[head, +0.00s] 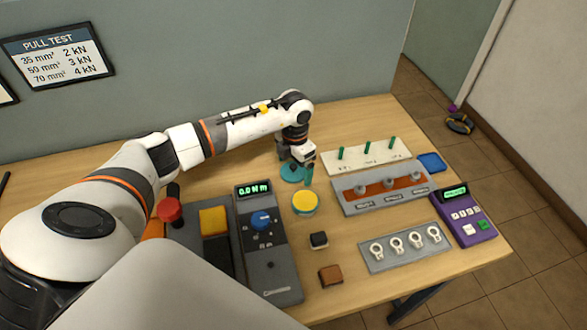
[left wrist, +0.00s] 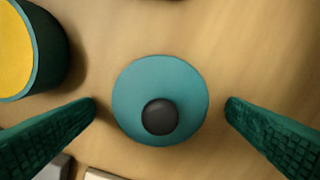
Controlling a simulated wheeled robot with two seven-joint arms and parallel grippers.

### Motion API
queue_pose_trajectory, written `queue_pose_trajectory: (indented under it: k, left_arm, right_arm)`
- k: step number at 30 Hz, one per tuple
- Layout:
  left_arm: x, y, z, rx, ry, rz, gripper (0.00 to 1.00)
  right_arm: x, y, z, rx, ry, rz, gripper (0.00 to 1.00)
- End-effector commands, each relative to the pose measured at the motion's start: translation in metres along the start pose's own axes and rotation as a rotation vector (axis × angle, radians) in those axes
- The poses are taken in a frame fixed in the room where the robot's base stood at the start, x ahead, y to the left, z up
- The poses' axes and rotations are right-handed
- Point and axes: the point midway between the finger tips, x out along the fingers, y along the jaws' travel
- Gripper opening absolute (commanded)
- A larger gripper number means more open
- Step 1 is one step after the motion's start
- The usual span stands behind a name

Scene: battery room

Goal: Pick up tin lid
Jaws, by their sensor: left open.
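The tin lid (head: 291,173) is a teal disc lying on the wooden table, just behind a teal tin with yellow contents (head: 305,203). In the left wrist view the lid (left wrist: 188,84) shows a dark round knob on top, and part of the tin (left wrist: 28,50) shows at the upper left. My left gripper (head: 302,172) is over the lid from above. In the left wrist view its two green fingers (left wrist: 163,104) are spread, one on each side of the lid, with gaps and nothing between them touching the lid. My right gripper is not in view.
A grey meter (head: 270,262) and a red-knobbed device (head: 170,210) stand left of the tin. A terminal block (head: 380,202), a pegged white board (head: 345,168), a lug tray (head: 378,257) and a purple tester (head: 470,232) stand right. Small black and brown blocks (head: 330,276) lie in front.

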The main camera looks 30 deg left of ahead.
Motion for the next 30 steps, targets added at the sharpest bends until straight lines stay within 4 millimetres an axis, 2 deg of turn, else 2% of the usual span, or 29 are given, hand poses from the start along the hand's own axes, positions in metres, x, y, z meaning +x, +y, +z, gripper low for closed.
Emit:
queue_pose_trajectory:
  k: [2,10,19,22,26,30]
  left_arm:
    - [0.0,0.0,0.0,0.0,0.0,0.0,0.92]
    - [-0.001,0.0,0.0,0.0,0.0,0.0,0.49]
    - [-0.002,-0.001,0.0,-0.001,0.001,0.0,0.49]
    - [-0.008,-0.001,-0.001,-0.001,0.004,-0.001,0.49]
    - [-0.028,-0.001,-0.001,0.0,0.006,-0.002,0.49]
    - [-0.057,-0.001,-0.001,0.0,0.006,-0.003,0.49]
  right_arm:
    - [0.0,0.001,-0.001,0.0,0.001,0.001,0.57]
    - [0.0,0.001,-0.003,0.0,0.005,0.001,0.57]
    - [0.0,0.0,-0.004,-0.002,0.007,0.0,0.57]
    - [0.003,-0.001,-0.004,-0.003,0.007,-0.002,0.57]
    - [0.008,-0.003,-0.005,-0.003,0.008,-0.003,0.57]
    - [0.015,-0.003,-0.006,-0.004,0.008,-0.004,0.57]
